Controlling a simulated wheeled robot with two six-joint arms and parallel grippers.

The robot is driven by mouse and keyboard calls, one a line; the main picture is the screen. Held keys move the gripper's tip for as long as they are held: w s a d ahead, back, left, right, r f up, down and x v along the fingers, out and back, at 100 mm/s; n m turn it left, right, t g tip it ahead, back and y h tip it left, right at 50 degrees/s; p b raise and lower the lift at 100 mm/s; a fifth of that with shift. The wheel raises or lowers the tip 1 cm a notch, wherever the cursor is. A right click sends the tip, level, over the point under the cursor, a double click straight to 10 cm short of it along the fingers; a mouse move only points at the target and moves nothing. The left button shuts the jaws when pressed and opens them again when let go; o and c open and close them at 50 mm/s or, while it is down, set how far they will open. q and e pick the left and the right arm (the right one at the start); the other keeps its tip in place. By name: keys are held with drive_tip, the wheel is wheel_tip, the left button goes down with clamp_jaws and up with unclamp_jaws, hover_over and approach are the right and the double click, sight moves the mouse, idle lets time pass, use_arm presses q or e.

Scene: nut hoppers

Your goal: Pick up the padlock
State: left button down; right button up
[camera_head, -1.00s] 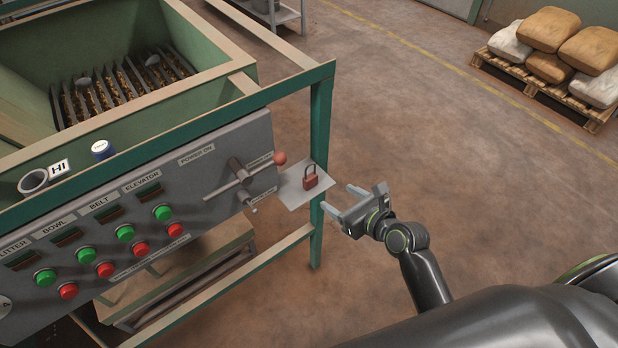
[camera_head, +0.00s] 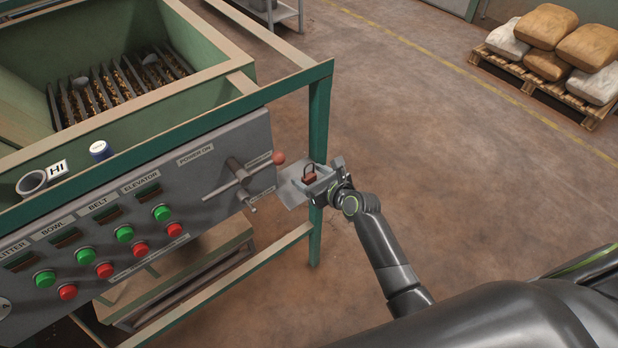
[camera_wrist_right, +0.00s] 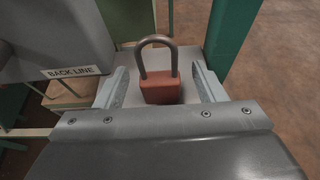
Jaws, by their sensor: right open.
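The padlock (camera_head: 309,176) has a red-orange body and a dark grey shackle. It stands upright on a small pale shelf plate (camera_head: 291,194) beside the control panel's right end. In the right wrist view the padlock (camera_wrist_right: 160,88) sits between the two fingers of my right gripper (camera_wrist_right: 160,90), with a gap on each side. My right gripper (camera_head: 309,181) is open around the padlock in the head view, partly hiding it. My left gripper is not in view.
A control panel (camera_head: 130,215) with green and red buttons and a lever switch (camera_head: 238,182) stands left of the plate. A green frame post (camera_head: 318,130) rises close behind my gripper. Open floor lies to the right; a pallet of sacks (camera_head: 560,50) is far off.

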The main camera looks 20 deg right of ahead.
drive_tip(key=shift+w+a+f, duration=0.15)
drive_tip(key=shift+w+f, duration=0.05)
drive_tip(key=shift+w, duration=0.25)
drive_tip(key=c, duration=1.1)
drive_tip(key=shift+r, duration=0.15)
wheel_tip(320, 180, up, 10)
drive_tip(key=shift+f+p, duration=0.1)
drive_tip(key=shift+p, duration=0.7)
